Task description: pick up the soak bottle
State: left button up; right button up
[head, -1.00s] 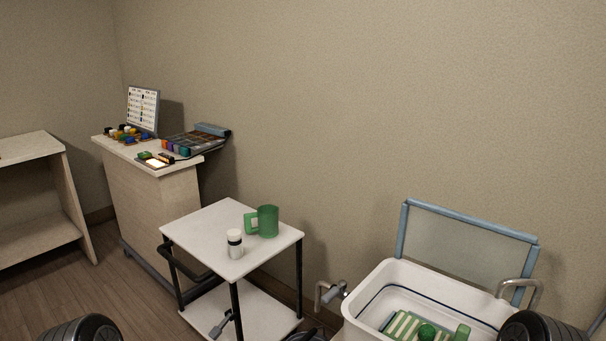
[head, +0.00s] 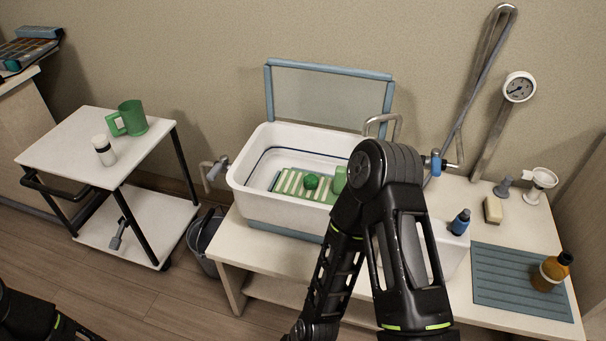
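An amber bottle (head: 551,272) with a dark cap stands on the ribbed blue mat (head: 489,288) at the right of the long table. No label is readable, so I cannot tell for certain which is the soak bottle. My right arm rises in front of the tub and the table's middle; its gripper is out of view. Part of my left arm shows at the lower left, without its gripper.
A white tub (head: 245,189) holds a striped green rack and green items. A green mug (head: 131,118) is on the white cart (head: 60,140). A soap-like block (head: 493,210), a white cup-shaped item (head: 540,181) and a gauge (head: 518,87) are at the right. A dark bucket stands below the tub.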

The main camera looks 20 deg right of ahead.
aim_at(554, 270)
jog(key=z, duration=2.65)
jog(key=u, duration=1.75)
jog(key=z, duration=1.3)
